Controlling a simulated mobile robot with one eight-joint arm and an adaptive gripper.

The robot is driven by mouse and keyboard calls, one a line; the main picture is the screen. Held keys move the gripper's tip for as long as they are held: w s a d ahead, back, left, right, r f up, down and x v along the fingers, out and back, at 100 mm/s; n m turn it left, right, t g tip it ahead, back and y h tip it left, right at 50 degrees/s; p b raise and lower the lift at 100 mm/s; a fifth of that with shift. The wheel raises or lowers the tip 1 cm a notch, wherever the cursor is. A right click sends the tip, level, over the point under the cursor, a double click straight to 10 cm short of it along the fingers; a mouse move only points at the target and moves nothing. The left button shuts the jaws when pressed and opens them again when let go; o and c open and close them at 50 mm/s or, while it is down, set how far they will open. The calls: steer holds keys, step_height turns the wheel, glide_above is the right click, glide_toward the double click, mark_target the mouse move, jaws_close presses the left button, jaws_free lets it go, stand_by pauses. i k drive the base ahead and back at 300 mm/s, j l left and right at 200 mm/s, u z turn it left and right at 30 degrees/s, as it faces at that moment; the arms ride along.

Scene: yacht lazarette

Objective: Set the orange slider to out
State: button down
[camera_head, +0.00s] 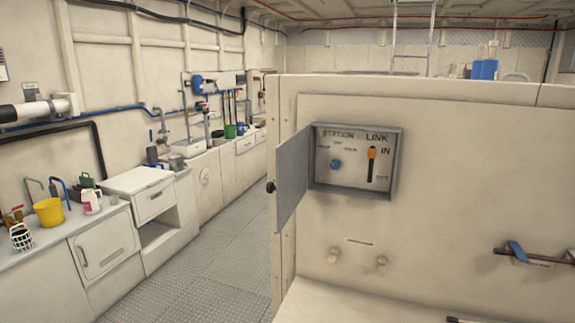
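The orange slider (372,153) sits near the top of a vertical dark slot, beside the "IN" label and above the "OUT" label, which is small and hard to read. It is on the right of a grey control box (398,165) set on a cream partition wall. A blue knob (336,164) sits on the left of the same panel, under the "STATION" lettering. The box's grey door (292,180) stands open to the left and the panel face is uncovered. My gripper is not in view.
Two pegs (381,264) and a small slot are on the wall below the box. A dark bar with a blue strap (518,251) sticks out at the right. A pale ledge (345,305) runs along the bottom. An open aisle (205,270) lies left, beside a cluttered counter (50,238).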

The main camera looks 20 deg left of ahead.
mark_target(372, 153)
steer(key=j, duration=2.1)
